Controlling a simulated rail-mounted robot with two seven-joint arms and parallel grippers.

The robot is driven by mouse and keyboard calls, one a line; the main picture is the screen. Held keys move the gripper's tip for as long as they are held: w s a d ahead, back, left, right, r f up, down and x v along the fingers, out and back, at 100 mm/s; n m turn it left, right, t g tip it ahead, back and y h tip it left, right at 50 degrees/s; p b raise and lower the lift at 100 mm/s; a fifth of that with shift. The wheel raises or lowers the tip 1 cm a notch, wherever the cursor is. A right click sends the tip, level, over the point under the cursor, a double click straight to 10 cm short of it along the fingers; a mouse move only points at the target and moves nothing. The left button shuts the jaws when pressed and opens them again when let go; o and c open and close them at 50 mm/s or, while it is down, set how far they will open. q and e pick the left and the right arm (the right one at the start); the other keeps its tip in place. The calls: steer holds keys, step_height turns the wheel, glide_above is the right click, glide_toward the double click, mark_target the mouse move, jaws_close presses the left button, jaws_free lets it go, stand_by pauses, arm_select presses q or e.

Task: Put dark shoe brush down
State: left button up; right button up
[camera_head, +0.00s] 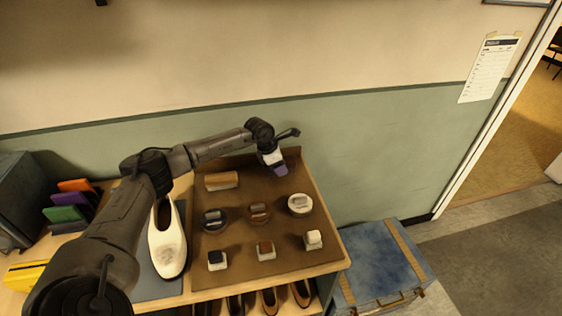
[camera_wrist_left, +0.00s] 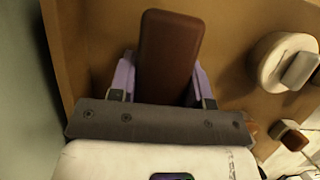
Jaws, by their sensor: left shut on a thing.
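My left gripper (camera_head: 281,171) is over the back right part of the brown mat (camera_head: 295,262). In the left wrist view its purple fingers stand on both sides of the dark shoe brush (camera_wrist_left: 168,52), a dark brown rounded block, and are shut on it. In the head view the gripper hides the brush. I cannot tell whether the brush touches the mat. My right gripper is not in view.
A lighter brown brush (camera_head: 222,181) lies at the mat's back left. Several round tins, one white (camera_head: 300,204), and small brushes, one white-topped (camera_head: 313,240), stand in rows in front. A white shoe (camera_head: 167,245) is at left. A blue trunk (camera_head: 378,262) stands beside the table.

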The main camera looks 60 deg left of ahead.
arm_select(q)
steer(key=shift+f, duration=0.8)
steer(key=shift+f, duration=0.1)
steer(key=shift+f+b, duration=0.3)
steer(key=shift+f, duration=0.25)
steer(key=o, duration=1)
steer(key=shift+c, duration=0.2)
